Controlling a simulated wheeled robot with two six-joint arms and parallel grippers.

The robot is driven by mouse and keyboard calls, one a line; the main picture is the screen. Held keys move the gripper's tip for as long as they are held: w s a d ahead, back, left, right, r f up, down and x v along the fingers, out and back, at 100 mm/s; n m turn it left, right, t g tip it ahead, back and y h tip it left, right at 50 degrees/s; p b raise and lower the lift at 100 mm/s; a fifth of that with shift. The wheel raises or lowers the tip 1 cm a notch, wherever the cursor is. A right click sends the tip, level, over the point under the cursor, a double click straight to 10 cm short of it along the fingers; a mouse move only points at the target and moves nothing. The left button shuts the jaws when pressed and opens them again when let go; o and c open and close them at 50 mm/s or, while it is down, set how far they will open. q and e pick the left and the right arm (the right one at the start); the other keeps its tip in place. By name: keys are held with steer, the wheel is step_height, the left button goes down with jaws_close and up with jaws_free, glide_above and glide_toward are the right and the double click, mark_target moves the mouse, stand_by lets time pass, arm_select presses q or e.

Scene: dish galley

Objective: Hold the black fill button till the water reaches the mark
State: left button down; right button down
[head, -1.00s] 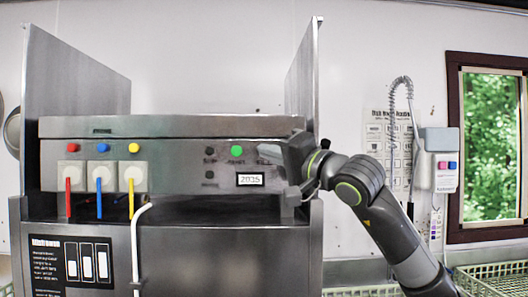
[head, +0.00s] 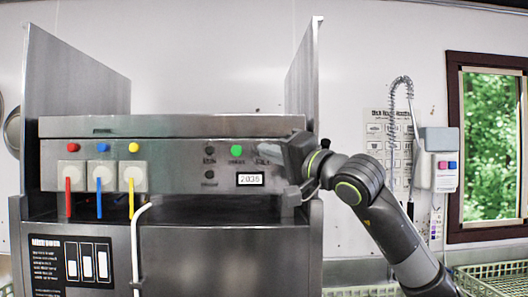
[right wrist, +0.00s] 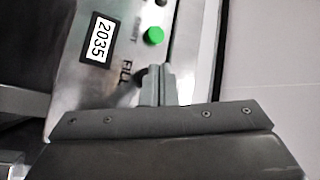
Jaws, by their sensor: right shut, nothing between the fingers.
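My right gripper (head: 290,155) is at the right end of the steel machine's control panel (head: 170,185), covering the fill button in the head view. In the right wrist view its fingers (right wrist: 158,80) are shut with nothing between them. Their tips are at the panel beside the FILL label (right wrist: 125,72). A dark spot, apparently the black fill button (right wrist: 141,77), shows partly at the tips; I cannot tell whether it is pressed in. A display (right wrist: 97,39) reads 2035. No water or fill mark can be made out. My left gripper is not in view.
A green button (right wrist: 153,36) is close to the fingers. Two dark round controls (head: 209,151) sit further left. Red, blue and yellow levers (head: 99,185) and a white hose (head: 135,240) are at the left. A steel side panel (head: 303,80) rises behind my gripper.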

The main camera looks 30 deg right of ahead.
steer(key=shift+w+d, duration=0.1)
steer(key=shift+w, duration=0.05)
stand_by(0.5)
steer(key=shift+w+d, duration=0.15)
steer(key=shift+w, duration=0.05)
steer(key=shift+w+d+p, duration=0.25)
steer(key=shift+w+p, duration=0.15)
stand_by(0.8)
steer(key=shift+s, duration=0.1)
stand_by(2.9)
steer(key=shift+s+a+b, duration=0.4)
steer(key=shift+s+a, duration=0.05)
steer(key=shift+s, duration=0.2)
steer(key=shift+s+a+b, duration=0.25)
steer(key=shift+s+a, duration=0.2)
steer(key=shift+s, duration=0.25)
steer(key=shift+s+a+b, duration=0.2)
steer(key=shift+s+a, duration=0.2)
steer(key=shift+s, duration=0.3)
steer(key=shift+s+a+b, duration=0.25)
steer(key=shift+s+a, duration=0.2)
steer(key=shift+s, duration=0.25)
